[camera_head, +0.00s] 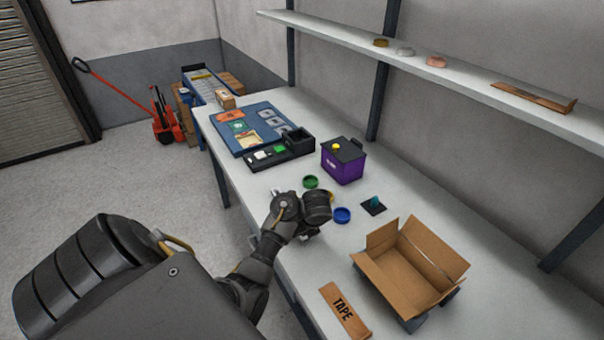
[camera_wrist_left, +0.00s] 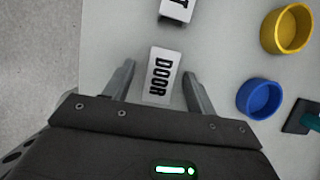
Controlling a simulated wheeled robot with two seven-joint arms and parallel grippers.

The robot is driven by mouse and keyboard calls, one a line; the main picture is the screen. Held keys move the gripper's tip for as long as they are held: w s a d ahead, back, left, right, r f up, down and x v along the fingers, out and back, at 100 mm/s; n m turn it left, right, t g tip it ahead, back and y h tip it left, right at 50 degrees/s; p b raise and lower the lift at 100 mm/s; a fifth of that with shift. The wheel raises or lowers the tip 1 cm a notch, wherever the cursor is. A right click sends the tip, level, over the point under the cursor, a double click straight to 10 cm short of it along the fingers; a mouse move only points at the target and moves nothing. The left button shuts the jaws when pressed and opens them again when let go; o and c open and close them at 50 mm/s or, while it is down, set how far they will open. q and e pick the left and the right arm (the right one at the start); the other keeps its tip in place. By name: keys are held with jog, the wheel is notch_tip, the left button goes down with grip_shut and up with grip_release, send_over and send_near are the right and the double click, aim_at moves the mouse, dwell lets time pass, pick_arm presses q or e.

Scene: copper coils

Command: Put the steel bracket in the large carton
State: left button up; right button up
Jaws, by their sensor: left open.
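The large carton (camera_head: 372,273) is an open cardboard box with raised flaps, at the right front of the table in the head view. My left gripper (camera_wrist_left: 159,72) is open, its fingers on either side of a pale grey piece marked DOOR (camera_wrist_left: 161,76) in the left wrist view. In the head view my left wrist (camera_head: 312,207) is over the table's near edge, left of the carton, and hides what lies below. I cannot identify a steel bracket for sure. My right gripper is not in view.
A blue ring-shaped cup (camera_head: 342,215), a green one (camera_head: 310,182) and a yellow one (camera_wrist_left: 287,30) stand near the gripper. A purple box (camera_head: 342,164) stands behind. A TAPE strip (camera_head: 343,308) lies before the carton. A shelf (camera_head: 460,75) runs above.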

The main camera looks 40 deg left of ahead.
pick_arm(q)
jog(key=c, duration=1.2)
jog(key=shift+o, duration=0.2)
jog(key=shift+r, duration=0.1)
